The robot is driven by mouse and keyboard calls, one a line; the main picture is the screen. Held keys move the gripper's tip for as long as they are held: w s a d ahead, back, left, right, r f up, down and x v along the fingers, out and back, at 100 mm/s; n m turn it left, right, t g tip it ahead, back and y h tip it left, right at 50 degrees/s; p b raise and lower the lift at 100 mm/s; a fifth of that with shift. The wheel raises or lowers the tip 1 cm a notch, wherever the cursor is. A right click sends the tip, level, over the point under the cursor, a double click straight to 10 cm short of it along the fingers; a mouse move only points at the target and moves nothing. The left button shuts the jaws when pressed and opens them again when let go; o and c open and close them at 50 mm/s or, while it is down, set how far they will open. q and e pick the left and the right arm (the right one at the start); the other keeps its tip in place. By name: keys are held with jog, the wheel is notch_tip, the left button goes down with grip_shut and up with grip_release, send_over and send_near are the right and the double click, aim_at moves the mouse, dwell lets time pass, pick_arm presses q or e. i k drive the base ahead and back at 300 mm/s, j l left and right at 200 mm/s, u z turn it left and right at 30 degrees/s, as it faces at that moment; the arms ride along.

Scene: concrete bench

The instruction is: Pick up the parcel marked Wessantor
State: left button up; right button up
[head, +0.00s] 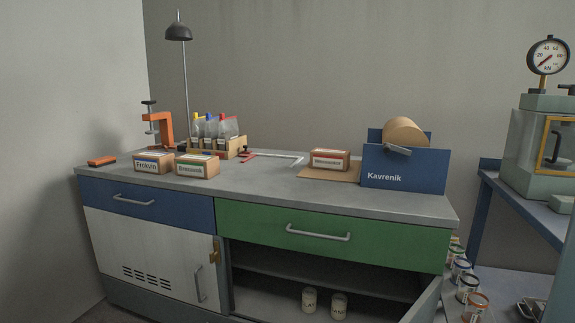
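Three small brown parcels with white labels are on the bench top. One parcel (154,162) at the left has a blue stripe and reads Frokvin. Beside it on the right is a parcel (197,166) with a green stripe; its name is too small to read surely. A third parcel (330,160) with a red stripe sits on a flat brown board (312,174) right of the middle; its name is too blurred to read. I cannot tell which label says Wessantor. Neither of my grippers is in view.
The grey bench top (258,184) is clear in the middle front. Behind are an orange clamp (165,129), a bottle rack (225,150), and a red-and-grey bar tool (275,157). A blue Kavrenik stand (405,168) with a brown roll is at the right. A lower cabinet door (425,302) hangs open.

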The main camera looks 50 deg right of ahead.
aim_at(339, 161)
jog(key=z, duration=1.3)
